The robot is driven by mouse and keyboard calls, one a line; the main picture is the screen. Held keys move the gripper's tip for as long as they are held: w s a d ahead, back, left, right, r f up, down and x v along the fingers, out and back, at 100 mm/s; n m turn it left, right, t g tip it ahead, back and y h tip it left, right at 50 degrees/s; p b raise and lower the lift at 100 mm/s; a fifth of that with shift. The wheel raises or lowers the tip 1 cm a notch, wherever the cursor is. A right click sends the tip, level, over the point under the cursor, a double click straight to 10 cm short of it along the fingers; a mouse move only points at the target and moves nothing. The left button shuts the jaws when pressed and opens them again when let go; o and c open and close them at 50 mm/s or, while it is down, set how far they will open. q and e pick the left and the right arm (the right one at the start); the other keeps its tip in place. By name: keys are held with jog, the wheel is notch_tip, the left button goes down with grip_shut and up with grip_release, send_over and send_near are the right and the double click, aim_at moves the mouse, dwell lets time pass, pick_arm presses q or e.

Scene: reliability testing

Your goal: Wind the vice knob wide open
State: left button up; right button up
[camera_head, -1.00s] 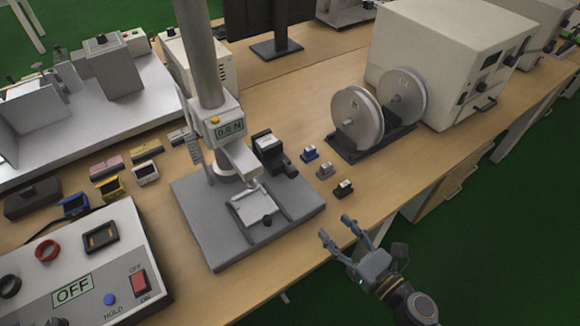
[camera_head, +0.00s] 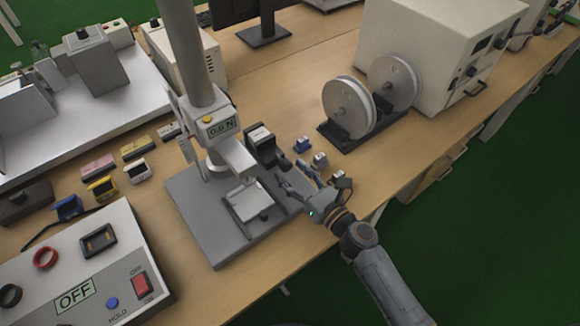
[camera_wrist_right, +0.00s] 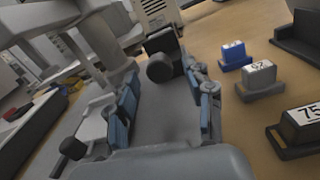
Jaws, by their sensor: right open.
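The small vice (camera_head: 247,201) sits on the grey base plate of the force test stand (camera_head: 205,226) in the head view. Its dark knob (camera_head: 266,214) is on the side facing me. In the right wrist view the black knob (camera_wrist_right: 72,148) shows at lower left, outside the fingers. My right gripper (camera_head: 293,177) is open and empty over the right edge of the base plate, beside the vice and apart from the knob. Its open fingers (camera_wrist_right: 163,90) frame bare grey plate in the wrist view. My left gripper is not in view.
A black block with a round knob (camera_head: 262,147) stands behind the gripper. Small labelled weights, including a blue one (camera_head: 302,145), stand close to its right. The stand's column (camera_head: 190,60) rises behind the vice. A control box (camera_head: 75,262) is at front left.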

jog(key=shift+w+a, duration=0.45)
jog(key=shift+w, duration=0.15)
grip_shut()
